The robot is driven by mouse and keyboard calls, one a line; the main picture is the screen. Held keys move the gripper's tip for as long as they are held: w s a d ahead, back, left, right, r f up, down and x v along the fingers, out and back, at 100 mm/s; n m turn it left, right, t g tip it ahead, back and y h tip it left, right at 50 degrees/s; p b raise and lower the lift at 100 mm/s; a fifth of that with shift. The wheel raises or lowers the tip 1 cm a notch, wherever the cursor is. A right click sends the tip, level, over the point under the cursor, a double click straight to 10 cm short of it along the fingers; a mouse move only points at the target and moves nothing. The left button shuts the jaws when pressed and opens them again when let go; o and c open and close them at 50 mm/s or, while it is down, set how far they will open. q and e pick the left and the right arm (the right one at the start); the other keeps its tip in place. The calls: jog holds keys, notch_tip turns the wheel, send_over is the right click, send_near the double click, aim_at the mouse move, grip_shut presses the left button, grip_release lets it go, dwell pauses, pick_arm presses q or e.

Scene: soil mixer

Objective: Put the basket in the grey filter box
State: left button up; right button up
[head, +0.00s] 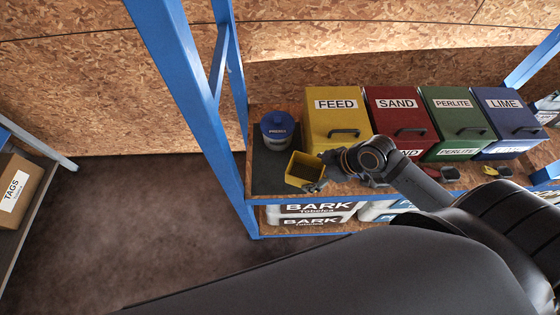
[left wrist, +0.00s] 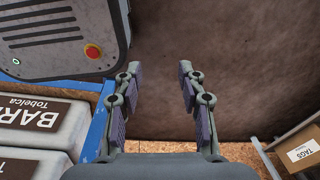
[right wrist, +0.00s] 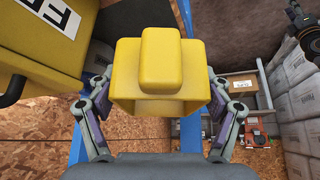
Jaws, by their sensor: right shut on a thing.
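A yellow open-topped container (head: 305,168), the only basket-like thing I see, is at the left end of the shelf in the head view. My right gripper (head: 322,176) is shut on it. In the right wrist view the yellow container (right wrist: 147,80) sits between the two fingers and hides what is behind it. I cannot tell whether it touches the shelf. My left gripper (left wrist: 158,78) is open and empty over bare floor in the left wrist view; its fingers do not show in the head view. I cannot make out a grey filter box.
The shelf's yellow FEED bin (head: 337,122) stands close to the container, with red SAND (head: 398,118) and green PERLITE (head: 457,122) bins to its right. A blue post (head: 190,90) rises left. A grey machine (left wrist: 50,40) has a red button.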

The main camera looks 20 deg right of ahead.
aim_at(293, 161)
jog(key=w+a+f, duration=0.1)
jog(key=w, duration=0.1)
jog(key=w+a+f, duration=0.1)
jog(key=w, duration=0.1)
jog(key=w+a+f, duration=0.1)
jog(key=w+a, duration=0.1)
jog(key=w, duration=0.1)
jog(key=w+f, duration=0.1)
jog(key=w+a+f, duration=0.1)
jog(key=f, duration=0.1)
jog(key=w+f, duration=0.1)
jog(key=f, duration=0.1)
jog(key=shift+w+a+f+p, duration=0.25)
jog(key=shift+w+a+p, duration=0.05)
jog(key=shift+w+a, duration=0.1)
jog(key=shift+w+a+f+p, duration=0.1)
jog(key=shift+f+p, duration=0.1)
jog(key=shift+f, duration=0.7)
jog(key=shift+w+a+f+p, duration=0.1)
jog(key=shift+f+p, duration=0.1)
jog(key=shift+f, duration=0.65)
pick_arm(q)
jog(key=shift+w+r, duration=0.25)
jog(key=shift+w, duration=0.95)
pick_arm(e)
jog(key=shift+d+f, duration=0.1)
jog(key=shift+f, duration=0.1)
jog(key=shift+f, duration=0.1)
jog(key=o, duration=0.9)
